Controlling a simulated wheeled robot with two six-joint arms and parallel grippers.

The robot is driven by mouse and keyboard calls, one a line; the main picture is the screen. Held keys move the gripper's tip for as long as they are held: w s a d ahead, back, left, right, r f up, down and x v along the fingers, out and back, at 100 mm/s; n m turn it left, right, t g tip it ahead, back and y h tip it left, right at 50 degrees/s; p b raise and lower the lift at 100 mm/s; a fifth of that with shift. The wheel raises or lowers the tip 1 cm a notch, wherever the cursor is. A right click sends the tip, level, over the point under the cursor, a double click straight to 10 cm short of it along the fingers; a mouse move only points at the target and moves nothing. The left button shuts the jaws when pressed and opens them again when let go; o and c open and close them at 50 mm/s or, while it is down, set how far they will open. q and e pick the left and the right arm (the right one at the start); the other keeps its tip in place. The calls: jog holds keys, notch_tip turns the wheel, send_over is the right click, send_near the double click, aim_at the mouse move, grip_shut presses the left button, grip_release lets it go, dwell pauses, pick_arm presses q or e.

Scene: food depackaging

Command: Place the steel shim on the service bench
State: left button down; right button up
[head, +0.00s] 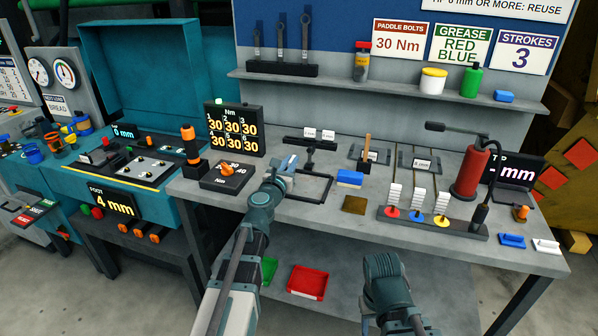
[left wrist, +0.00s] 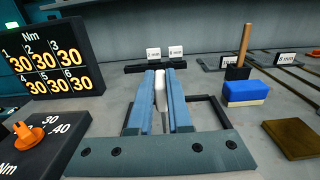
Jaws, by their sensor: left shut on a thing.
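My left gripper (head: 289,163) is over the service bench (head: 312,217), near its back middle. In the left wrist view its two blue fingers (left wrist: 160,100) are shut on a narrow pale grey piece, seen edge-on, which I take to be the steel shim (left wrist: 160,90). Most of the shim is hidden by the fingers. A black rectangular frame (head: 326,188) lies on the bench under and beside the gripper. A black rack (head: 310,144) with two small white labels stands just behind it. My right arm shows low at the front, but its jaws do not.
A torque display (head: 234,128) and a box with an orange knob (head: 226,176) stand left of the gripper. A blue and white block (head: 349,179) and a brown plate (head: 354,204) lie right of it. Farther right are shim stacks and a red cylinder (head: 470,172). The front middle bench is clear.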

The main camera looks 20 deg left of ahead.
pick_arm(q)
jog(key=w+f+b, duration=0.1)
jog(key=d+f+b, duration=0.1)
jog(key=w+d+f+b, duration=0.1)
jog(key=f+b, duration=0.1)
jog(key=shift+w, duration=0.3)
jog(key=shift+r, duration=0.1)
dwell(0.4)
jog(key=c, duration=0.8)
grip_release()
jog(key=shift+c, duration=0.2)
